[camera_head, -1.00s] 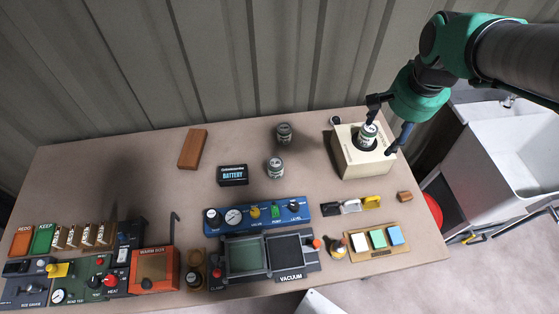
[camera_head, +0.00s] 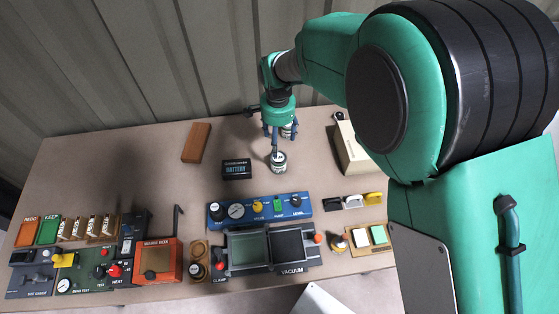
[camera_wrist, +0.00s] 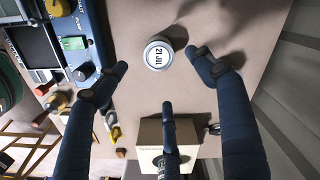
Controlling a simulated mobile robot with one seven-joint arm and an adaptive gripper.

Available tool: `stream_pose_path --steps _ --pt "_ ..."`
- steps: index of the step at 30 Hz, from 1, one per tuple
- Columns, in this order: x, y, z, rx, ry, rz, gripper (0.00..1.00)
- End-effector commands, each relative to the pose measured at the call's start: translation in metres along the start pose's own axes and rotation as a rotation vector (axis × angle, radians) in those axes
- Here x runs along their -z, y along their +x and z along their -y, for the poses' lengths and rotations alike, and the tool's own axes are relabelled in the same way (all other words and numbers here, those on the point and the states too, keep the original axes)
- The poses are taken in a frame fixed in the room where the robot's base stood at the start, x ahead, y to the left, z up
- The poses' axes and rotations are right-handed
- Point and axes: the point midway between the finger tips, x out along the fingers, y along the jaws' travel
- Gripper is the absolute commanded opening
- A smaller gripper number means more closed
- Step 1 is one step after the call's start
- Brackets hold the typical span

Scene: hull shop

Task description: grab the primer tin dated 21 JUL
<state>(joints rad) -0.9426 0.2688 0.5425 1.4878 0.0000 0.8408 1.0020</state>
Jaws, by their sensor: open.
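In the wrist view, a pale tin (camera_wrist: 151,46) stands upright, its round white top reading 21 JUL. My gripper (camera_wrist: 158,62) is open, with dark blue fingers spread around the tin's position and not closed on it; a third finger points up from below. In the head view, my gripper (camera_head: 278,140) hangs above the back middle of the bench, over a front tin (camera_head: 279,166). Neither label is readable there, so I cannot tell for certain which is the 21 JUL one.
A blue control panel (camera_head: 262,208) runs in front. A cream box (camera_head: 350,152) stands to the right, its top partly hidden by my arm. Bare bench surrounds the tins.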

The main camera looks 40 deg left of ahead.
Motion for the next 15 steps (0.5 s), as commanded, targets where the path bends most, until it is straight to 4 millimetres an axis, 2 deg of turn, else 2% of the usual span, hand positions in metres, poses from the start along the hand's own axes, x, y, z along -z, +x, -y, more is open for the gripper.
stream_pose_path --steps 15 --pt "-0.0017 0.008 0.0015 -0.003 0.0 0.002 0.69"
